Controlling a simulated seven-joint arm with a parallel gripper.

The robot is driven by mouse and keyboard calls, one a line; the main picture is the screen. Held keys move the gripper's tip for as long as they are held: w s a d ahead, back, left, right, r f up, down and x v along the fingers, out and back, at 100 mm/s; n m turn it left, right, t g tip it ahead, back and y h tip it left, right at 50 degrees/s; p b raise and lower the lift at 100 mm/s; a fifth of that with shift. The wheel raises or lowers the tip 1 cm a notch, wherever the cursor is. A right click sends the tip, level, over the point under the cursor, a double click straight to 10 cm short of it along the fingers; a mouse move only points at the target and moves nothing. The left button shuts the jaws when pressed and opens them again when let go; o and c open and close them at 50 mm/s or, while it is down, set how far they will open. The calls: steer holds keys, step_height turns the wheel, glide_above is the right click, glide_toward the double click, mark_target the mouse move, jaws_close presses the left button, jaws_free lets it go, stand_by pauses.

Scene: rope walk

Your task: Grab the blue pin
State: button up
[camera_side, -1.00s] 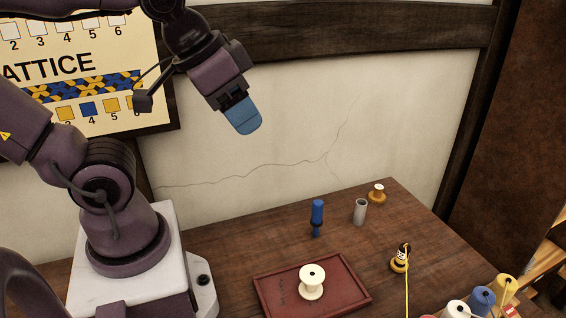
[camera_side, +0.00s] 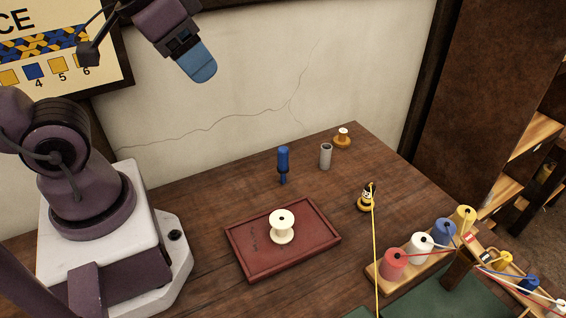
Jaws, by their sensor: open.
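The blue pin (camera_side: 283,161) stands upright on the brown wooden table, behind the red tray and left of a grey cylinder. It has a thick blue top and a narrower, darker lower part. My gripper (camera_side: 201,68) is high up at the upper left, in front of the wall, with its blue fingertips pointing down and to the right. It is well above the pin and to its left, touching nothing. The fingers overlap in this view, so the gap between them is hidden. No object shows in it.
A red tray (camera_side: 244,264) holds a cream spool (camera_side: 281,227). A grey cylinder (camera_side: 326,157) and an orange-and-white spool (camera_side: 342,138) stand right of the pin. A wooden rack (camera_side: 391,284) carries coloured spools at the right.

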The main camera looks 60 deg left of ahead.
steer(key=m+t+y, duration=0.4)
steer(key=m+y, duration=1.1)
steer(key=m, duration=0.9)
glide_above(283, 147)
steer(key=v, duration=0.4)
step_height(283, 147, down, 22)
step_height(283, 147, down, 6)
steer(key=shift+w+r, duration=0.15)
steer(key=x, duration=0.5)
steer(key=shift+a, duration=0.1)
steer(key=c, duration=1)
